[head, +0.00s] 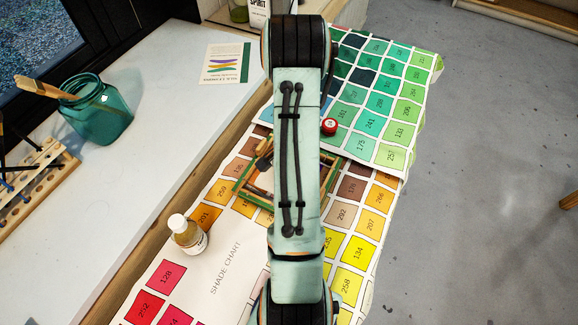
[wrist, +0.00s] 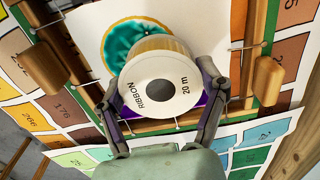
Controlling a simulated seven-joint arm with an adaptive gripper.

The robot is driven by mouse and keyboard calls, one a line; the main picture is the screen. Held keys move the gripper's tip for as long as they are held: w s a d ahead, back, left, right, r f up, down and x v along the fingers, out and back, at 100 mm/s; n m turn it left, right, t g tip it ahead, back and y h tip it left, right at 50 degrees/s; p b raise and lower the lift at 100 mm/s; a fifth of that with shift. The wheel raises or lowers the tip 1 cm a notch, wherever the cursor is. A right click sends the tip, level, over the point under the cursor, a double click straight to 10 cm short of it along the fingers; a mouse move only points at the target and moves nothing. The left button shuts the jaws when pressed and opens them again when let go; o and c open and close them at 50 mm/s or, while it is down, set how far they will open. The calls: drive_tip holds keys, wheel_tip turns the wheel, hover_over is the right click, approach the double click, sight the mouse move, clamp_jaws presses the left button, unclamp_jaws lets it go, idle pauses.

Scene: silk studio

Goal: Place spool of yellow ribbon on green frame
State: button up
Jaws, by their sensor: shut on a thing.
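The ribbon spool (wrist: 160,88) has a white face marked "RIBBON 20 m" and a pale yellow wound side. My gripper (wrist: 163,92) is shut on it in the wrist view, one finger on each side. The spool is over the green frame (wrist: 271,25), in front of white cloth with a teal disc ringed in gold. I cannot tell whether it touches the cloth. In the head view, my arm hides the spool, the gripper and much of the green frame (head: 246,200).
Wooden blocks (wrist: 268,80) and pins line the frame. Shade chart sheets (head: 225,265) lie under and around it. A small capped bottle (head: 188,236) stands to the left, and a red-lidded item (head: 329,126) sits beyond the frame. A teal jar (head: 98,108) stands on the ledge.

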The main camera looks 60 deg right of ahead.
drive_tip(key=o, duration=1.2)
drive_tip(key=shift+f, duration=0.1)
drive_tip(key=shift+c, duration=0.2)
wheel_tip(320, 180, up, 12)
drive_tip(key=w+a+r+n, duration=0.5)
drive_tip(key=a, duration=0.5)
drive_tip(key=s+a+r+n, duration=0.2)
drive_tip(key=s+a+n, duration=0.2)
drive_tip(key=a+n, duration=0.3)
drive_tip(key=s+a+r+n, duration=0.3)
drive_tip(key=a+n, duration=0.4)
drive_tip(key=a, duration=0.8)
drive_tip(key=shift+s+a+r+y, duration=0.2)
drive_tip(key=shift+s+a+y, duration=0.2)
drive_tip(key=shift+s, duration=0.3)
drive_tip(key=shift+d, duration=0.1)
